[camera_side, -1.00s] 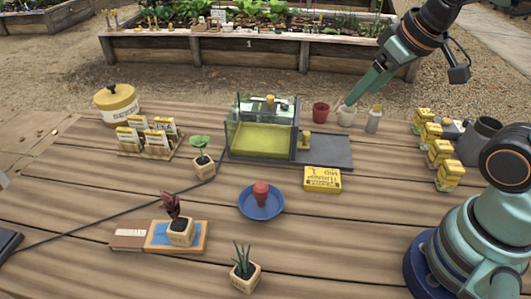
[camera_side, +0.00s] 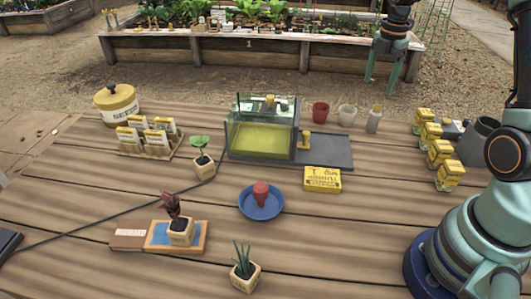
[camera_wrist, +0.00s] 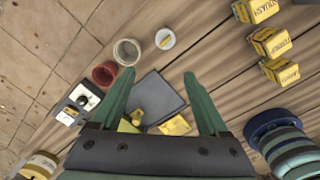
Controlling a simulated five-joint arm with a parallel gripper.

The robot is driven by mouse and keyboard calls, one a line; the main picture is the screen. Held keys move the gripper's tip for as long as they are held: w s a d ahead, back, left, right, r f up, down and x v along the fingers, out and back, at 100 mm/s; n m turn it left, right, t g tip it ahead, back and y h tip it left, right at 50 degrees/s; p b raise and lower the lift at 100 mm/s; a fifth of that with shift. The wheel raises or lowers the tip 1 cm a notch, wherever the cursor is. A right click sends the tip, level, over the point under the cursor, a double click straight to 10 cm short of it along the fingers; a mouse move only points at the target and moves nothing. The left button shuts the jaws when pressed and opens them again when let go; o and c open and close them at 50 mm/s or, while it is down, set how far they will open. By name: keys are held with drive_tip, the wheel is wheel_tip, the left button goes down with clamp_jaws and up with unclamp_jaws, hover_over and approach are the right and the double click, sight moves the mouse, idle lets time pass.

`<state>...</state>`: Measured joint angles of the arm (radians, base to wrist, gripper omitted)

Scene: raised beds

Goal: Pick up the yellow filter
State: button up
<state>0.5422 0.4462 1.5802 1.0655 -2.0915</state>
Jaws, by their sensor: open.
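Several yellow things show, and I cannot tell for sure which is the filter. A small yellow piece (camera_side: 304,141) stands at the left end of the dark mat (camera_side: 330,152), beside the glass tank (camera_side: 262,142); it also shows in the wrist view (camera_wrist: 137,117). Another yellow piece (camera_side: 270,101) sits at the tank's top back. A printed yellow box (camera_side: 322,180) lies in front of the mat, and in the wrist view (camera_wrist: 175,126) it is partly hidden.
Yellow packets (camera_side: 440,152) stand at right. A blue dish (camera_side: 261,203) holds a red object. Potted plants stand left and front. Bare planks lie right of the box.

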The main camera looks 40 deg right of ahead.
sight(376, 112)
drive_tip(key=d+f+n, duration=0.2)
drive_tip(key=d+f, duration=0.1)
drive_tip(key=shift+s+g, duration=0.2)
drive_tip(key=shift+g, duration=0.1)
wheel_tip(376, 112, down, 12)
drive_tip(key=shift+a, duration=0.15)
clamp_jaws()
